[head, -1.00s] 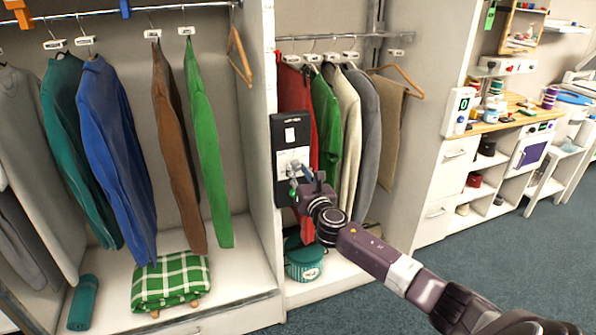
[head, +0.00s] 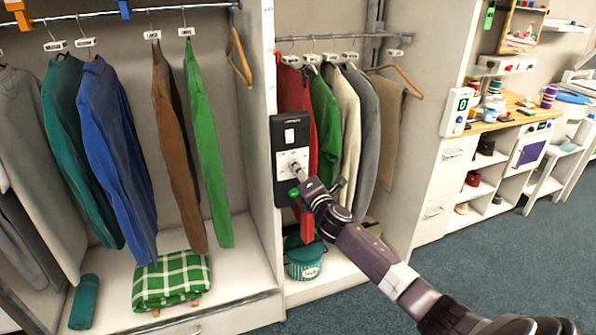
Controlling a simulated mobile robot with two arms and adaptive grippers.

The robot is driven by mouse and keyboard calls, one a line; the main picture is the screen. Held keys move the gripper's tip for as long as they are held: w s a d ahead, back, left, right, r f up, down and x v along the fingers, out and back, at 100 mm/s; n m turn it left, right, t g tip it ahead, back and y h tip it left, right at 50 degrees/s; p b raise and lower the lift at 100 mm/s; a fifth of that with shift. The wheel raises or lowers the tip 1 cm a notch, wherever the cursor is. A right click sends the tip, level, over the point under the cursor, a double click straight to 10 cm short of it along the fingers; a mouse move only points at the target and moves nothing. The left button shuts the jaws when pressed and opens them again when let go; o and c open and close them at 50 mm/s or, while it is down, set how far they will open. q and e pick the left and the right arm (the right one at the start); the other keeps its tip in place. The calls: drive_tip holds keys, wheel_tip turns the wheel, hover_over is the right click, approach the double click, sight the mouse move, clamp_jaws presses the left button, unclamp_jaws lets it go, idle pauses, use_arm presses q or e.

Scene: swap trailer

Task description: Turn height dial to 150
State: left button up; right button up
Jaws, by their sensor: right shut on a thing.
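A black control panel (head: 282,194) is mounted on the front edge of the wardrobe divider. It has a white switch (head: 290,135) near the top and a pale dial plate (head: 284,160) with small markings below. The marked numbers are too small to read. My right gripper (head: 296,168) reaches in from the lower right, with its fingertips at the dial plate. It is shut on the dial, which the fingertips mostly hide, so I cannot tell its setting. My left gripper is not in view.
Clothes hang on rails left and right of the divider, including a red garment (head: 291,92) close behind the panel. A teal round box (head: 304,262) sits on the shelf below my right arm. The floor at the right is clear.

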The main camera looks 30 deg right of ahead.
drive_tip(key=shift+f+m+y+p, duration=0.1)
drive_tip(key=shift+m+y+p, duration=0.25)
drive_tip(key=shift+m, duration=2.1)
drive_tip(key=shift+m+y+p, duration=0.15)
drive_tip(key=shift+m+p, duration=0.25)
drive_tip(key=shift+m, duration=2.05)
drive_tip(key=shift+d, duration=0.1)
drive_tip(key=o, duration=1.2)
drive_tip(key=shift+c, duration=0.2)
drive_tip(key=shift+s, duration=0.1)
drive_tip(key=v, duration=1.1)
drive_tip(key=shift+s, duration=0.45)
drive_tip(key=shift+f, duration=0.15)
